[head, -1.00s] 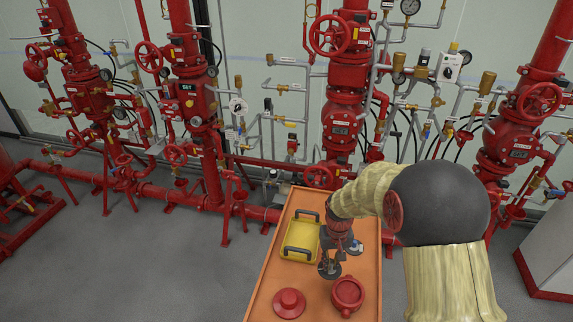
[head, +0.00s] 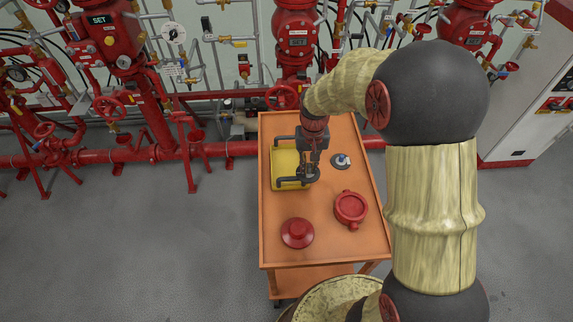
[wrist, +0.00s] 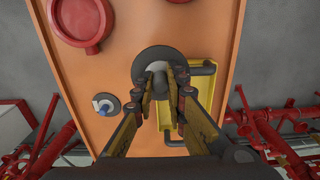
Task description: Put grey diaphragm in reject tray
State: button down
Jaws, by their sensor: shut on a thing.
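My gripper (head: 310,172) is shut on the grey diaphragm (wrist: 152,55), a dark grey disc with a paler raised centre in the wrist view. In the head view the diaphragm (head: 312,176) is small and partly hidden by the fingers. The yellow tray (head: 283,163), with dark handles at its far and near ends, stands on the orange trolley. The gripper and disc overlap the tray's right side in the head view. In the wrist view the disc covers part of the tray (wrist: 203,92). Their height above it is hard to tell.
The orange trolley top (head: 325,260) also bears a dark disc with a white and blue centre (head: 341,160), a red ring-shaped body (head: 350,209) and a red round cover (head: 298,234). Red pipework (head: 115,150) stands behind. Grey floor is clear at left.

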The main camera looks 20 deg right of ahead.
jog(key=w+a+f+b, duration=0.2)
jog(key=w+f, duration=0.2)
jog(key=w, duration=0.3)
send_over(289, 168)
notch_tip(289, 168, down, 5)
jog(key=shift+s+d+f+b, duration=0.1)
jog(key=shift+s+b, duration=0.05)
jog(key=shift+b, duration=0.3)
jog(key=shift+f, duration=0.2)
jog(key=shift+w+f+b, duration=0.2)
jog(key=shift+f+b, duration=0.2)
jog(key=shift+f, duration=1.15)
jog(key=shift+f, duration=0.1)
jog(key=c, duration=1.8)
grip_release()
